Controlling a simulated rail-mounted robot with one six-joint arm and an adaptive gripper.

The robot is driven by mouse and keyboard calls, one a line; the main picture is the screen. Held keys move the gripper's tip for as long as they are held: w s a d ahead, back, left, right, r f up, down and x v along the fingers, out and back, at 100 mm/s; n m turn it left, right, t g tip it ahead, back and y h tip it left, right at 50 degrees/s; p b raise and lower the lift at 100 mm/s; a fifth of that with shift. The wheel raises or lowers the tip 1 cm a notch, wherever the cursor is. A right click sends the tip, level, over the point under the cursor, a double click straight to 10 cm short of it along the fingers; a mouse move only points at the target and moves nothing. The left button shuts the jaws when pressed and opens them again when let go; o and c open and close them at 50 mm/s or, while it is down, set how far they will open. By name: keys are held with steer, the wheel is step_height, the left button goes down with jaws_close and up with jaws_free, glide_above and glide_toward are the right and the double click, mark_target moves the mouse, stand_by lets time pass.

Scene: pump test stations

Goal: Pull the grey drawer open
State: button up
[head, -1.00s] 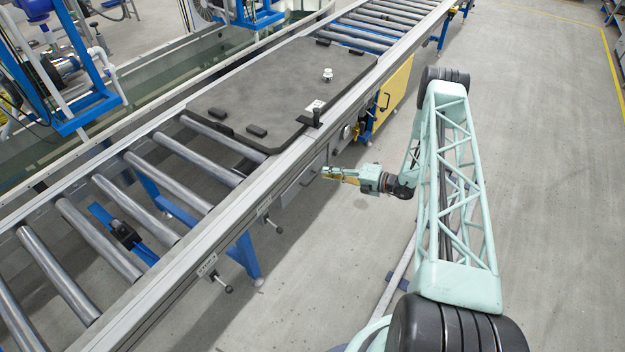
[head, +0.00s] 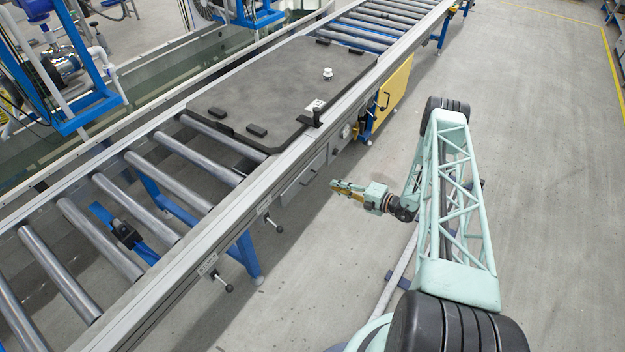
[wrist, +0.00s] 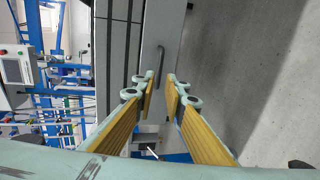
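The grey drawer (head: 298,188) sits under the near side rail of the roller conveyor, and its front looks flush. In the wrist view, the drawer front (wrist: 155,25) is a pale grey panel with a slim dark bar handle (wrist: 161,53). My gripper (head: 335,186) is to the right of the drawer front, with floor showing between them. In the wrist view, my gripper (wrist: 160,80) has its two yellow-padded fingers apart with nothing between them. The handle shows just beyond the fingertips, roughly in line with the gap. I cannot tell the exact distance.
A yellow cabinet (head: 394,92) stands under the conveyor farther back. A dark pallet plate (head: 285,88) lies on the rollers, with a small white part (head: 327,73) on it. Small knobs (head: 276,226) stick out from the rail. The floor to the right is clear.

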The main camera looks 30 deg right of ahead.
mark_target(313, 178)
steer(key=shift+w, duration=0.1)
steer(key=shift+b+x, duration=0.75)
steer(key=shift+x, duration=6.1)
steer(key=shift+a, duration=0.1)
jaws_close()
